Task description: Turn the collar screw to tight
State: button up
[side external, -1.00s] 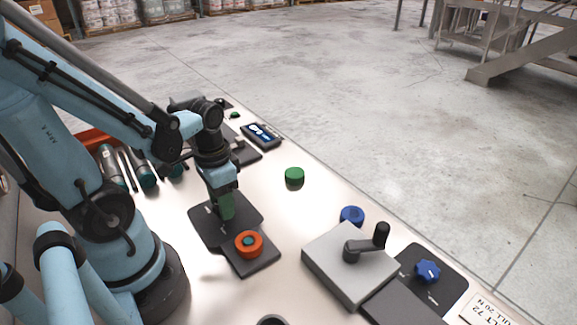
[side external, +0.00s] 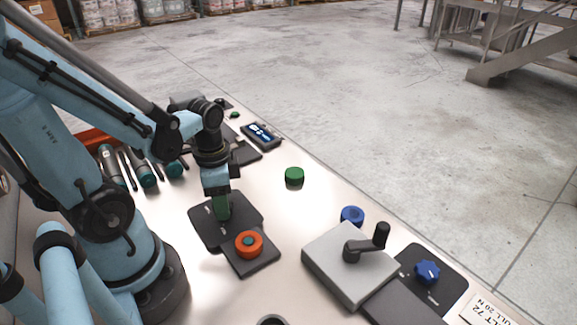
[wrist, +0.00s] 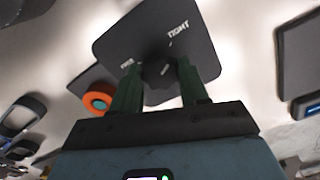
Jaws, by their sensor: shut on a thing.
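The collar screw (wrist: 157,72) is a dark knob on a dark square plate, seen between my fingers in the wrist view. The plate (wrist: 120,45) carries the white word TIGHT at its upper right and a smaller, blurred word at its left. The plate also shows in the side view (side external: 243,213). My gripper (wrist: 158,85) has green fingers, one on each side of the screw, and is shut on it. In the side view, my gripper (side external: 222,214) points down at the plate and hides the screw. The screw's exact pointing direction is unclear.
An orange ring-shaped knob (side external: 249,243) sits on a dark plate close by. A green cap (side external: 294,176), a blue cup (side external: 352,215), a grey box with a crank (side external: 335,258) and a blue star knob (side external: 428,271) stand rightward. Teal-handled tools (side external: 147,176) lie at left.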

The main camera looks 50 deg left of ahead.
jog(key=o, duration=1.1)
jog(key=shift+c, duration=0.2)
notch_tip(320, 180, up, 12)
dwell(0.3)
jog(key=w+d+f+n+t, duration=0.1)
jog(key=w+d+n+t, duration=0.3)
jog(key=w, duration=0.5)
jog(key=d+t, duration=0.2)
jog(key=t, duration=0.1)
jog(key=shift+d, duration=0.25)
